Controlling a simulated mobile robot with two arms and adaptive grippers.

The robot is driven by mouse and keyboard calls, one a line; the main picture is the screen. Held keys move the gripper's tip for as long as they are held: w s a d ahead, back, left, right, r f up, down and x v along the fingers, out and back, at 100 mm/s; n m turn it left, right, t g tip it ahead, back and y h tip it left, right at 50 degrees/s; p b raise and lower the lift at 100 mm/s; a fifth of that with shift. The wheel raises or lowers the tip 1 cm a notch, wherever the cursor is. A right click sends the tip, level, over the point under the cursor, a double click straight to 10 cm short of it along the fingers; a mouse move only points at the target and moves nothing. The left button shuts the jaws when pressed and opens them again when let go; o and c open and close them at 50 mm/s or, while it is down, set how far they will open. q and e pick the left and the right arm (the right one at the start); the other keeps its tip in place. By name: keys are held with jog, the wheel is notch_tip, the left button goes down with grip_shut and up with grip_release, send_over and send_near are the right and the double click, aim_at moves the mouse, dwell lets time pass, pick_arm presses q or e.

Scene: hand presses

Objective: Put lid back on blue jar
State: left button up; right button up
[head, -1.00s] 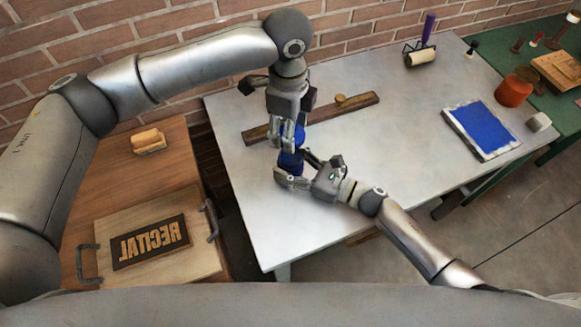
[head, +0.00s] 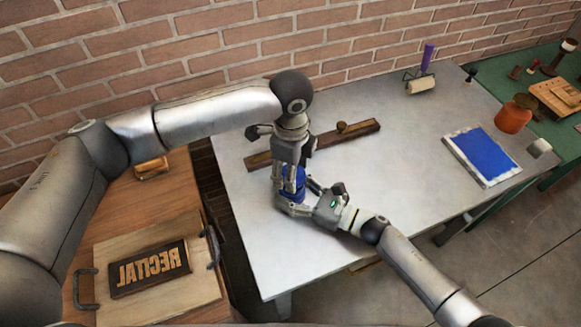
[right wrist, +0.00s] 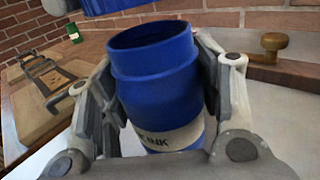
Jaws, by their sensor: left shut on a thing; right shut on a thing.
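The blue jar (right wrist: 155,90) stands open and upright-looking, with a cream "INK" label, in the right wrist view. My right gripper (right wrist: 160,110) is shut around its body, one finger on each side. In the head view the jar (head: 292,189) is low and mostly hidden by the grippers, with my right gripper (head: 292,205) around it. My left gripper (head: 289,170) is shut on the blue lid and sits directly above. The lid (right wrist: 115,5) shows at the top edge of the right wrist view, above the jar's mouth and apart from it.
A long wooden bar (head: 350,138) with a knob lies behind the grippers on the pale table (head: 390,160). A blue ink slab (head: 481,155), an orange pot (head: 513,117) and a roller (head: 421,85) stand farther right. A wooden press bed (head: 105,255) is at left.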

pick_arm(q)
jog(key=shift+f, duration=0.85)
jog(key=shift+f, duration=0.55)
pick_arm(e)
grip_shut()
pick_arm(q)
jog(key=m, duration=0.6)
jog(key=shift+w+d+m, duration=0.1)
jog(key=shift+m, duration=0.2)
jog(key=m, duration=1.2)
jog(key=shift+d, duration=0.2)
jog(key=m, duration=0.7)
pick_arm(e)
jog(key=shift+f, duration=0.1)
